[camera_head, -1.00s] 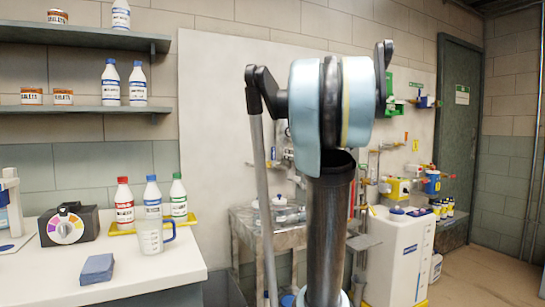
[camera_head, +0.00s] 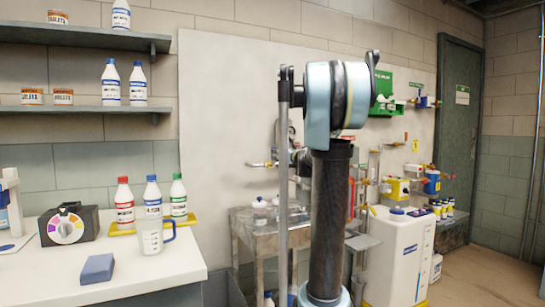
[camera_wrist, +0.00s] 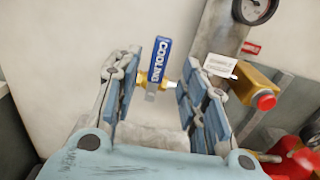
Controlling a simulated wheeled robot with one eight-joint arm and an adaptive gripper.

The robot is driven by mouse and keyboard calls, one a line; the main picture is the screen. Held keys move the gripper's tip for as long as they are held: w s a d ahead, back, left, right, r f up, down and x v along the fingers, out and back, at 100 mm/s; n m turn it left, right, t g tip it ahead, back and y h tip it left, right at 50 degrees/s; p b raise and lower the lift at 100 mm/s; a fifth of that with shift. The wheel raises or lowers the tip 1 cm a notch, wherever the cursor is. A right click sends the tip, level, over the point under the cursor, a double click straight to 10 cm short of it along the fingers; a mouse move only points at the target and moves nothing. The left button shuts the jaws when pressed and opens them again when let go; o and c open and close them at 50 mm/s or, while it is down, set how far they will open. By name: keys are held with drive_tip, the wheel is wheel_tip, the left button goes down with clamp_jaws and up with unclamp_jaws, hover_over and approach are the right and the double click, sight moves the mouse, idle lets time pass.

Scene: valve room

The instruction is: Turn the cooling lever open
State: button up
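The cooling lever (camera_wrist: 160,62) shows in the wrist view as a blue handle lettered COOLING, standing nearly upright with a slight tilt. A brass fitting (camera_wrist: 143,78) sits beside its lower part, against a pale wall. My gripper (camera_wrist: 163,72) is open in the wrist view. Its two fingers stand left and right of the lever in the picture, with gaps on both sides, and I see no contact. How far the lever is beyond the fingertips is hard to tell. In the head view my arm hides the lever, and the gripper cannot be made out.
In the wrist view, a gauge (camera_wrist: 256,8), a white tag (camera_wrist: 219,66) and a brass fitting with a red end (camera_wrist: 264,100) are right of the fingers. In the head view, a metal table (camera_head: 255,219) and a white container (camera_head: 400,262) stand near my arm.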

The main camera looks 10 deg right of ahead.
sight(273, 160)
drive_tip(key=shift+x, duration=3.5)
clamp_jaws()
drive_tip(key=shift+s+a, duration=0.1)
drive_tip(key=shift+a, duration=0.05)
